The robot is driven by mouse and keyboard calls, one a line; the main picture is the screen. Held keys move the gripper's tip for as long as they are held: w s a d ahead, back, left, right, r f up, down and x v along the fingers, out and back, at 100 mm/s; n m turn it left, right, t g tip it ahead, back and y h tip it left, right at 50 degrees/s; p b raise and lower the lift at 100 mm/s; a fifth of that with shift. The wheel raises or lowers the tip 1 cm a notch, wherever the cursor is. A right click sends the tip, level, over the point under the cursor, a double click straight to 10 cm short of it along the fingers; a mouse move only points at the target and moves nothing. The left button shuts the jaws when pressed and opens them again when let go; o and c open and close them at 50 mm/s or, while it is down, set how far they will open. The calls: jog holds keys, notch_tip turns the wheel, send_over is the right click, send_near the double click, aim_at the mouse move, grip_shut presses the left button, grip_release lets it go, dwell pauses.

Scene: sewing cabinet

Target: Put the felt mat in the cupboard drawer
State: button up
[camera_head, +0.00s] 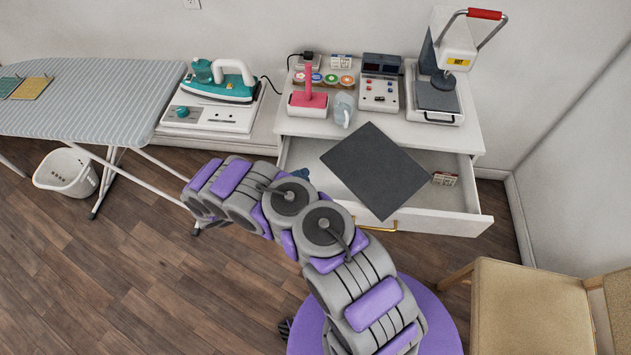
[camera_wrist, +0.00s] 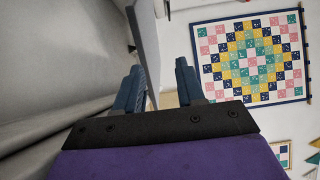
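The felt mat is a dark grey square (camera_head: 375,172). In the head view it lies turned cornerwise over the pulled-out white cupboard drawer (camera_head: 455,222). Its near corner overlaps the drawer front, and its far corner reaches the cabinet top's front edge. My gripper (camera_head: 301,173) is mostly hidden behind my arm in the head view; a small blue part shows just left of the mat's left corner.
The white cabinet top (camera_head: 395,128) holds a heat press (camera_head: 437,95), a control box (camera_head: 380,90) and a pink-handled tool (camera_head: 308,98). A small card (camera_head: 444,179) is in the drawer's right side. A wooden chair (camera_head: 530,305) stands front right. An ironing board (camera_head: 90,100) stands left.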

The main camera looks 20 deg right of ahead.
jog(key=s+d+r+m+g+y, duration=0.2)
jog(key=s+d+r+m+g, duration=0.15)
jog(key=r+m, duration=0.35)
jog(key=s+d+r+m+g+y, duration=0.2)
jog(key=s+r+m, duration=0.35)
jog(key=r, duration=0.35)
jog(key=s+d+r+m+g+y, duration=0.2)
jog(key=s+r+m+y, duration=0.1)
jog(key=r+m, duration=0.45)
jog(key=s+a+r+m+t+y, duration=0.1)
jog(key=s+a+r+m+y, duration=0.1)
jog(key=s, duration=0.5)
jog(key=s+a+r+m+t+y, duration=0.2)
jog(key=s+a+m+y, duration=0.3)
jog(key=s+m, duration=0.3)
jog(key=s+a+r+m+t+y, duration=0.1)
jog(key=s+a+r+m+y, duration=0.3)
jog(key=s+a+m, duration=0.2)
jog(key=shift+s+r+m, duration=0.25)
jog(key=shift+s+m, duration=0.05)
jog(key=shift+s, duration=0.5)
